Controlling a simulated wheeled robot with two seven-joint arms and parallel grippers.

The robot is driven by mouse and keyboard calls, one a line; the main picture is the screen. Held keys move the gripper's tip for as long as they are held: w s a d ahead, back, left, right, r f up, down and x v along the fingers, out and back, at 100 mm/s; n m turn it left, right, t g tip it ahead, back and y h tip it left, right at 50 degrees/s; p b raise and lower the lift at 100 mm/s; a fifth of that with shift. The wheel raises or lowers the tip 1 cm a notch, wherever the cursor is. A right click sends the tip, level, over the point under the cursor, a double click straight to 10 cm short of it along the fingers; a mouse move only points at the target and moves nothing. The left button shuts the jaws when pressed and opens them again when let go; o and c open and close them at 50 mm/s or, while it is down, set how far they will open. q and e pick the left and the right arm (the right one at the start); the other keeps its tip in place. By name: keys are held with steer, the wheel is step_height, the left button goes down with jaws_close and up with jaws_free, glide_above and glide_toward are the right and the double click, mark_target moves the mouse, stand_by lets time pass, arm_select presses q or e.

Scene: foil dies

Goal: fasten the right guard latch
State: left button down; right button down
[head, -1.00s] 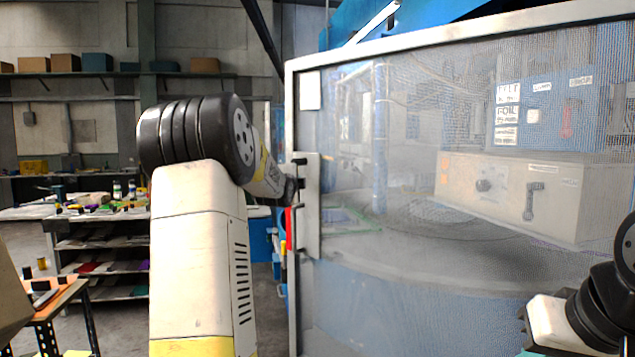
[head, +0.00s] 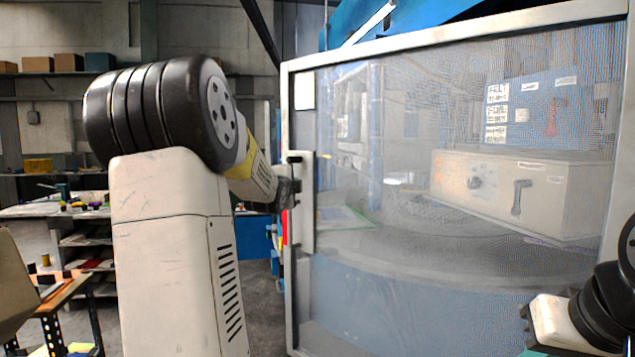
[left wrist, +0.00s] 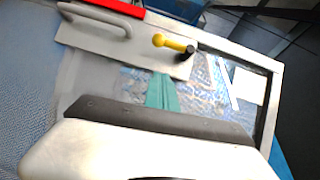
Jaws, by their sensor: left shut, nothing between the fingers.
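The mesh guard (head: 460,215) has a pale frame and stands in front of the machine. The latch plate (head: 306,215) is on its left edge. In the left wrist view the plate (left wrist: 135,45) carries a grey bar handle (left wrist: 100,17) and a yellow latch lever (left wrist: 171,43) with a black knob (left wrist: 187,52). My left gripper (head: 287,192) is at the plate's left side in the head view. Its teal fingers (left wrist: 163,91) are shut and empty, pointing at the plate near the lever. Whether they touch it I cannot tell.
A red strip (head: 285,227) runs beside the plate. Behind the mesh is a control box (head: 510,190) with a lever. A bench with orange edges (head: 60,290) and shelves stand at the left. Part of my right arm shows at the lower right.

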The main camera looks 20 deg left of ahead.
arm_select(q)
steer(key=shift+s+d, duration=0.2)
steer(key=shift+s, duration=1.05)
steer(key=shift+d, duration=0.1)
steer(key=s+d+f+n+g+h, duration=0.1)
steer(key=s+d+f+n+g, duration=0.2)
steer(key=s+d, duration=0.4)
steer(key=s+d+f+n+g+h, duration=0.2)
steer(key=s+d+f+n+g, duration=0.2)
steer(key=s, duration=1.2)
steer(key=s+d+f+n+g+h, duration=0.2)
steer(key=s+d+f+n+g, duration=0.2)
steer(key=s+d+f+n, duration=0.3)
steer(key=s+d+f, duration=0.1)
steer(key=s+d, duration=0.2)
steer(key=s, duration=0.1)
steer(key=shift+s+f, duration=0.3)
